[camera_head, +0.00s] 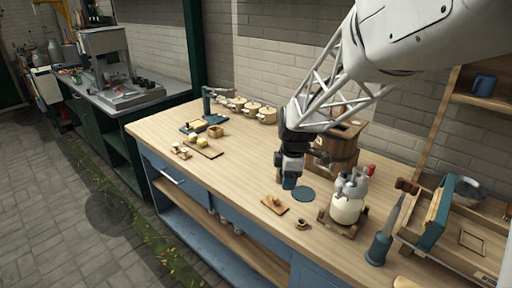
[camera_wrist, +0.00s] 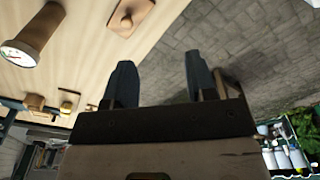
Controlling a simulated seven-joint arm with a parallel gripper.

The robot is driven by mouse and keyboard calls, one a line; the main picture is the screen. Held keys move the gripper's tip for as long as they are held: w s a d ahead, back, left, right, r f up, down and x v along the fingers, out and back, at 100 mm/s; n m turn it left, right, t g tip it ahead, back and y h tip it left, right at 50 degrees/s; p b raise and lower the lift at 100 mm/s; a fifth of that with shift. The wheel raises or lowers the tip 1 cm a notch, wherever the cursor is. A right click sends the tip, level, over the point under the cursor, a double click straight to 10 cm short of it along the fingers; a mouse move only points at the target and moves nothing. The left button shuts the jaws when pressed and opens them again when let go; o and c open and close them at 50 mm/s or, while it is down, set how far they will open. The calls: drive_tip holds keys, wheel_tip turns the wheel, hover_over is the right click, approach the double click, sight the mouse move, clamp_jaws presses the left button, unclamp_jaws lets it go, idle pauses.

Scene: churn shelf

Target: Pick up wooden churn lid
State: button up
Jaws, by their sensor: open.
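The wooden churn lid, which I take to be the small square wooden piece with a raised knob (camera_head: 275,204), lies flat near the front edge of the bench. It also shows near the top of the wrist view (camera_wrist: 128,14). My gripper (camera_head: 290,184) hangs above the bench, just behind and right of the lid in the head view. Its two dark blue fingers (camera_wrist: 158,75) are apart with nothing between them, and the lid lies clear of them.
A white jar (camera_head: 347,207) on a wooden base and a blue-handled tool (camera_head: 380,247) stand farther right. The bench top (camera_head: 240,175) left of the lid is clear.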

sight(275, 198)
drive_tip(key=w+f+n, duration=0.1)
drive_tip(key=w+f, duration=0.1)
drive_tip(key=w+a+f+n, duration=0.1)
drive_tip(key=w+f+n, duration=0.2)
drive_tip(key=w+f, duration=0.1)
drive_tip(key=shift+w+a+f+n+g, duration=0.15)
drive_tip(key=shift+a+n+g, duration=0.15)
drive_tip(key=shift+f, duration=0.1)
drive_tip(key=shift+a+f, duration=0.1)
drive_tip(key=shift+f, duration=1.1)
drive_tip(key=shift+f, duration=0.1)
drive_tip(key=shift+a+f, duration=0.15)
drive_tip(key=shift+f, duration=1.1)
drive_tip(key=shift+a+f, duration=0.1)
drive_tip(key=shift+f, duration=1.15)
clamp_jaws()
